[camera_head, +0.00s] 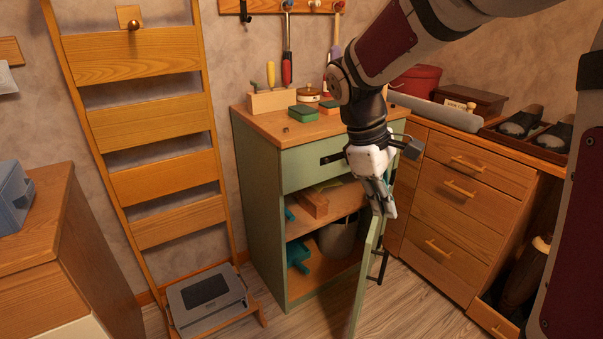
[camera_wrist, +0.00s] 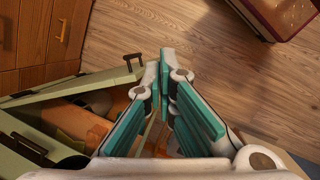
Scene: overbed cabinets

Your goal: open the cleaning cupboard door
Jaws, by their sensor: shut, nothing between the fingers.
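The cleaning cupboard (camera_head: 260,205) is a green cabinet with a wooden top. Its green door (camera_head: 366,275) stands open, swung outward and seen nearly edge-on in the head view, so the shelves inside show. The door's black handle (camera_head: 379,266) is on its outer face. The door's top edge also shows in the wrist view (camera_wrist: 75,88), with the black handle (camera_wrist: 133,60) beyond it. My gripper (camera_head: 387,210) is shut and empty, at the upper part of the door. Its teal-padded fingers (camera_wrist: 165,75) are together. I cannot tell whether they touch the door.
A bucket (camera_head: 338,237) and teal items (camera_head: 297,252) are inside the cupboard. A green drawer (camera_head: 310,165) is above the opening. Wooden drawers (camera_head: 465,195) stand close on the right. A grey step stool (camera_head: 208,300) is on the floor at left. Floor in front is clear.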

